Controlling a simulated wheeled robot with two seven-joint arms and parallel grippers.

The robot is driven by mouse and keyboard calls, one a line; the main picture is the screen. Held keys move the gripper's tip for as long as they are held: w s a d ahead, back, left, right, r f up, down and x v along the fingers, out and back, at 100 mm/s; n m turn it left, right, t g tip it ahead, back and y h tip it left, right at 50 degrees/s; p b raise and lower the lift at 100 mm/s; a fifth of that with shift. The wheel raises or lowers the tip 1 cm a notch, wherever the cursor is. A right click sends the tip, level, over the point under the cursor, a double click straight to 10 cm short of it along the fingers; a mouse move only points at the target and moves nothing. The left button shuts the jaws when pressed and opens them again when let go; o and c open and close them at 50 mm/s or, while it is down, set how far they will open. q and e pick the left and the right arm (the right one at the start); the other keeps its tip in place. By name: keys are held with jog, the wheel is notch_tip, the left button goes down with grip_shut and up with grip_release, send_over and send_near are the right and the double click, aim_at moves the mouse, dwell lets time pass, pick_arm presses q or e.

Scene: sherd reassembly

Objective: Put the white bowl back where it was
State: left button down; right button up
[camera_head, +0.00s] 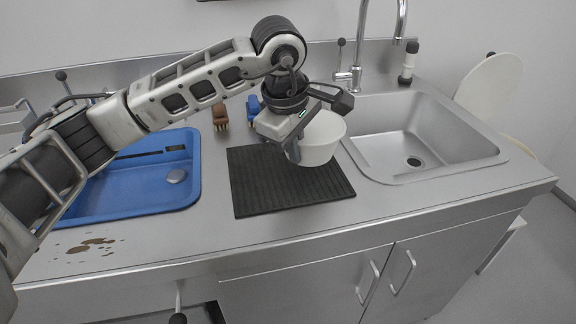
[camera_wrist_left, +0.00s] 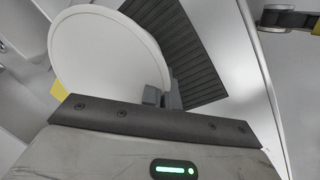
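The white bowl (camera_head: 322,140) is upright at the back right part of the black ribbed mat (camera_head: 270,195). I cannot tell whether its base touches the mat. My left gripper (camera_head: 292,150) reaches down at the bowl's left side. In the left wrist view, the bowl (camera_wrist_left: 105,50) fills the upper left, and the gripper's fingertips (camera_wrist_left: 162,98) sit close together at its rim, one on each side. The gripper looks shut on the rim. The mat (camera_wrist_left: 185,50) shows beyond the bowl there. My right gripper is not in view.
A blue basin (camera_head: 150,190) is left of the mat, and a steel sink (camera_head: 420,140) with a tall tap (camera_head: 355,75) is right. A brown brush (camera_head: 220,115) and a blue brush (camera_head: 253,108) stand behind the mat. Brown stains (camera_head: 92,245) mark the front left counter. The mat's front is clear.

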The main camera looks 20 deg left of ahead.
aim_at(291, 182)
pick_arm(q)
jog(key=shift+s+a+f, duration=0.1)
jog(key=shift+a+f, duration=0.55)
jog(key=shift+f, duration=0.1)
jog(key=shift+s+x, duration=0.15)
jog(key=shift+x, duration=0.65)
jog(key=shift+s+x, duration=0.2)
jog(key=shift+x, duration=0.55)
jog(key=shift+a+f, duration=0.15)
jog(key=shift+f, duration=0.2)
jog(key=c, duration=1.7)
grip_release()
jog(key=shift+r, duration=0.1)
jog(key=v, duration=1.2)
jog(key=shift+r, duration=0.15)
